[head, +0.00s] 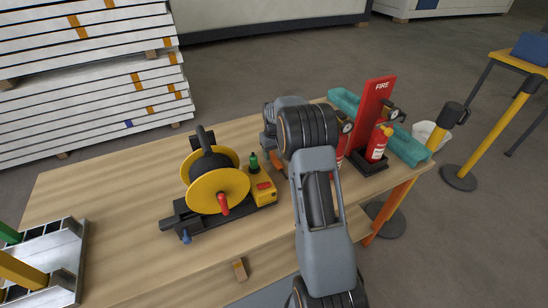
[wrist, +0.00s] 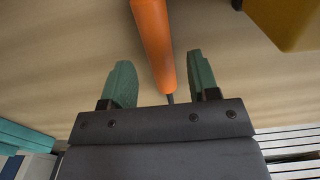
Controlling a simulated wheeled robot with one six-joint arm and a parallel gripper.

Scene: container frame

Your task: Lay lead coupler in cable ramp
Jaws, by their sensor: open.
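The lead coupler appears to be the orange, tapered piece (wrist: 153,40) with a thin dark end in the wrist view. It lies over the wooden table between the two green fingers of my gripper (wrist: 160,68), closer to the right finger. The gripper is open, with a gap on both sides of the coupler. In the head view my arm hides most of the gripper, and a small orange part (head: 277,156) shows beside it. The cable ramp appears to be the long teal channel (head: 408,146) along the table's right end, partly behind the fire stand. Teal also shows lower left in the wrist view (wrist: 25,139).
A yellow cable reel (head: 217,190) with a yellow box (head: 263,187) stands left of my arm. A red fire stand (head: 374,108) with extinguishers (head: 378,143) stands before the teal channel. A metal ladder-like piece (head: 45,265) is at left. The table's left part (head: 105,190) is clear.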

